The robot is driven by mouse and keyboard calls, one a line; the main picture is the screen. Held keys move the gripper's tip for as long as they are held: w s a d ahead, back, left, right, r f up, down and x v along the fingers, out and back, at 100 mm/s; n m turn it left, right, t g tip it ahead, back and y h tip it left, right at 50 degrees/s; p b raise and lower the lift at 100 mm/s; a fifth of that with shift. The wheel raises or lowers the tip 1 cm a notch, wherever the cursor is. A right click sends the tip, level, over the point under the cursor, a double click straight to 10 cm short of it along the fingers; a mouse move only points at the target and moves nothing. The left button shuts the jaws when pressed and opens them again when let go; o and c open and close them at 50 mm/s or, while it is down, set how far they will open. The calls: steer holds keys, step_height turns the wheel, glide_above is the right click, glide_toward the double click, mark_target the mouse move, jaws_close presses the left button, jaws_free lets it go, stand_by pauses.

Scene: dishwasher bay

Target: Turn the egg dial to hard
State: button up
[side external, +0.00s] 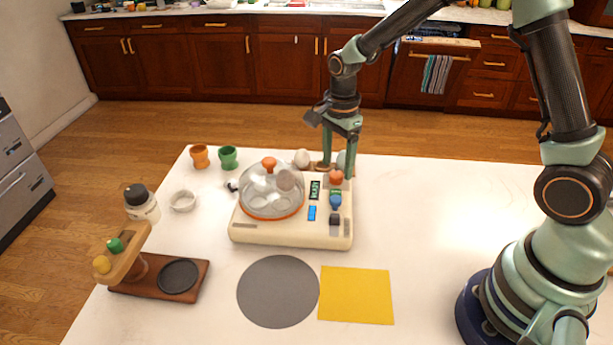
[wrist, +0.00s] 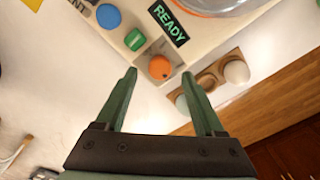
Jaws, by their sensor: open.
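The cream egg cooker (side external: 290,237) stands on the white table under a clear dome with an orange rim and knob (side external: 268,163). Its right-hand panel has a lit READY display (side external: 314,190), which also shows in the wrist view (wrist: 169,23). An orange knob (wrist: 160,67), a green knob (wrist: 135,39) and a blue knob (wrist: 108,16) sit in a row. I cannot tell which is the egg dial, nor read a hard mark. My gripper (wrist: 159,74) points down, open and empty, its fingertips appearing either side of the orange knob; contact is not clear.
A wooden holder (wrist: 205,80) with eggs stands close beside the cooker, near my right finger in the wrist view. An orange cup (side external: 200,157) and green cup (side external: 228,157) stand at the back left. A grey round mat (side external: 278,291) and yellow square (side external: 356,295) lie in front.

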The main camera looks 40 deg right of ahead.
mark_target(336, 174)
step_height(336, 174, up, 10)
steer(key=shift+f, duration=0.15)
stand_by(0.3)
steer(key=s+r+n+t, duration=0.5)
steer(key=s+r+n, duration=0.2)
steer(key=s+n, duration=0.6)
steer(key=shift+s+d+r+n+t, duration=0.15)
steer(key=shift+s+d+n+t, duration=0.2)
steer(key=shift+n, duration=2.25)
